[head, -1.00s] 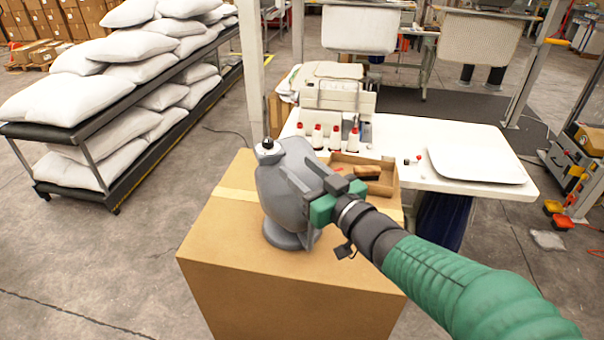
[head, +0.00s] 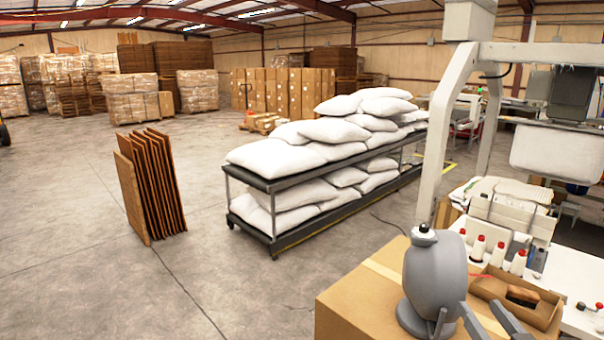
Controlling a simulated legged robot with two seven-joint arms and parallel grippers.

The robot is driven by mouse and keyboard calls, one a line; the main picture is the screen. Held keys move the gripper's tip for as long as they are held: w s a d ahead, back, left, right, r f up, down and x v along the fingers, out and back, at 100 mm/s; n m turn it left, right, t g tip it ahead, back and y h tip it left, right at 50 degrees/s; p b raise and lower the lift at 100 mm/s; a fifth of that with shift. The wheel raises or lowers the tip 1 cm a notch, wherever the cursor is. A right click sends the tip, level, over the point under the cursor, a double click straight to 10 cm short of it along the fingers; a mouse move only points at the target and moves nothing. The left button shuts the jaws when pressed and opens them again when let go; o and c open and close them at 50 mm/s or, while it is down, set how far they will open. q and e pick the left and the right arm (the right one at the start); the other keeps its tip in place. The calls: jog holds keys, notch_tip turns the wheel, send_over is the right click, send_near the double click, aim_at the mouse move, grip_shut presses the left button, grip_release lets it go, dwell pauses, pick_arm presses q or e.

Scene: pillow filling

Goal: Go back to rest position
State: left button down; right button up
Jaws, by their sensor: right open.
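My right gripper (head: 480,310) shows at the bottom right edge of the head view, with only its grey fingers in the frame. The fingers are apart with nothing between them, just right of a grey rounded device (head: 434,280). The device has a dark and white knob on top and stands upright on a cardboard box (head: 350,300). Whether a finger touches the device I cannot tell. The rest of my right arm is out of the frame. My left gripper is not in view.
A white table (head: 580,318) with several red-topped spools and an open cardboard tray (head: 535,310) stands at the right. A pale post (head: 437,150) rises behind the box. A rack of white pillows (head: 300,165) and upright brown boards (head: 150,185) stand left. Floor between is clear.

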jog(key=w+a+f+g, duration=0.25)
jog(key=f+g, duration=0.25)
jog(key=f, duration=0.8)
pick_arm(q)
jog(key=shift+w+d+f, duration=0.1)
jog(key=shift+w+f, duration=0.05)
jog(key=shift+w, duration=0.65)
pick_arm(e)
jog(key=s+a+f+g, duration=0.5)
jog(key=s+a+f, duration=0.1)
jog(key=f, duration=0.2)
jog(key=s+a+f+n+g+y, duration=0.1)
jog(key=s+a+f+g, duration=0.4)
jog(key=f, duration=0.3)
jog(key=shift+s+a+f+y, duration=0.3)
jog(key=shift+s+a+f, duration=0.05)
jog(key=shift+s+a, duration=0.3)
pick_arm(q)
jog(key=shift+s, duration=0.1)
pick_arm(e)
jog(key=shift+d, duration=0.1)
jog(key=shift+w, duration=0.1)
